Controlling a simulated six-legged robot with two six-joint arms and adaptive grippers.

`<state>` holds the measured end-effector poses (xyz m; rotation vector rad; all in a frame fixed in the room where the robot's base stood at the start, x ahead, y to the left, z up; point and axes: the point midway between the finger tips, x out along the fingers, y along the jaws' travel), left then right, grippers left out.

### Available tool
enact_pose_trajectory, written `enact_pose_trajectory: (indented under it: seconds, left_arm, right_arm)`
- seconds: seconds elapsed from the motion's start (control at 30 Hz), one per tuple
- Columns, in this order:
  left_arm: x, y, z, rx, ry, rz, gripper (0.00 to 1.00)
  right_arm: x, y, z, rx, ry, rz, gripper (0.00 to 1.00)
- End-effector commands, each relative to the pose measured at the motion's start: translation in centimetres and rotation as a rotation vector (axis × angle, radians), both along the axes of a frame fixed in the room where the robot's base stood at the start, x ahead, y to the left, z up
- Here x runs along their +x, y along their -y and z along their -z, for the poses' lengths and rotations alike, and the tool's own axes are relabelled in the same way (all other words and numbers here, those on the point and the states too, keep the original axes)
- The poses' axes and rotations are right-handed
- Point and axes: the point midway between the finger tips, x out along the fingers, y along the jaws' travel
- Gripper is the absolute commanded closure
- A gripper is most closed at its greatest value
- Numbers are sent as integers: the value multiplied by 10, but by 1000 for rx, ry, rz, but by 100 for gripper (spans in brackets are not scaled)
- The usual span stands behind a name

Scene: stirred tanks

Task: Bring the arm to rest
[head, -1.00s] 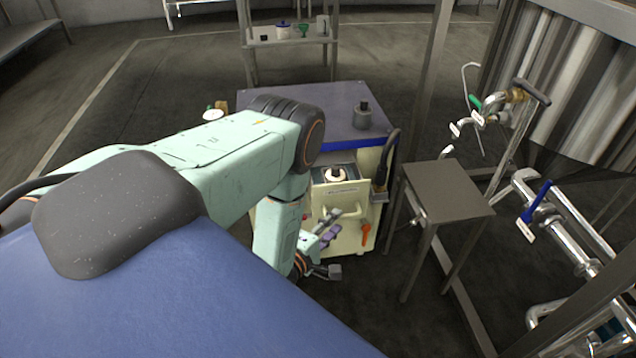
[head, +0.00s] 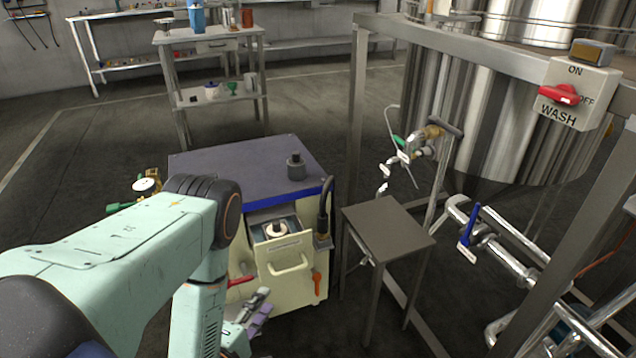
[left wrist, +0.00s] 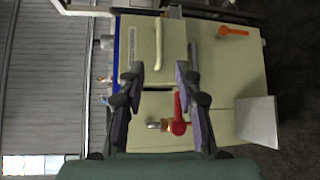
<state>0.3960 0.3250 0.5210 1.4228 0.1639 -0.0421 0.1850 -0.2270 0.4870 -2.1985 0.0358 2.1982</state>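My left arm comes in from the left in the head view, its elbow raised and its forearm hanging down. My left gripper (head: 262,303) is low, in front of the cream cabinet (head: 307,290), partly hidden by my arm. In the left wrist view my left gripper (left wrist: 159,76) has its two dark fingers spread apart, with nothing between them. Beyond the fingers are the cabinet front (left wrist: 220,85) and a valve with a red handle (left wrist: 178,115). The red handle also shows in the head view (head: 240,281). My right gripper is not in view.
The cabinet has a blue top (head: 240,160) and an open drawer (head: 287,262). A small metal table (head: 388,232) stands to its right. Pipes with a blue-handled valve (head: 468,226) and a steel tank (head: 500,130) are farther right. Open floor lies at the left.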

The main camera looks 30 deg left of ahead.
Motion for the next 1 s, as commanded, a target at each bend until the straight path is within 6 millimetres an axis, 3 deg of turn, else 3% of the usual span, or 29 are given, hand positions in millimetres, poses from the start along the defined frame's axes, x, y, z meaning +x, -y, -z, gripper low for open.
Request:
enact_pose_trajectory:
  seconds: [0.23, 0.37, 0.53, 0.7, 0.87, 1.0]
  left_arm:
    - [0, 0, 2, 54, -13, 9, 66]
    - [-8, 1, 27, 239, -152, 48, 66]
    - [-52, 11, 77, 528, -483, 201, 66]
    - [-106, 36, 95, 768, -780, 484, 66]
    - [-166, 63, 80, 938, -997, 857, 66]
    - [-217, 84, 39, 1031, -1112, 1215, 66]
  right_arm:
    - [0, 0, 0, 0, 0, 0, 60]
    - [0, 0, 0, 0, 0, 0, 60]
    - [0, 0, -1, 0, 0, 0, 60]
    - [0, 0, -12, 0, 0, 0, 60]
    - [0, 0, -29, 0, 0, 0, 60]
    - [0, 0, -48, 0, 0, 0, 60]
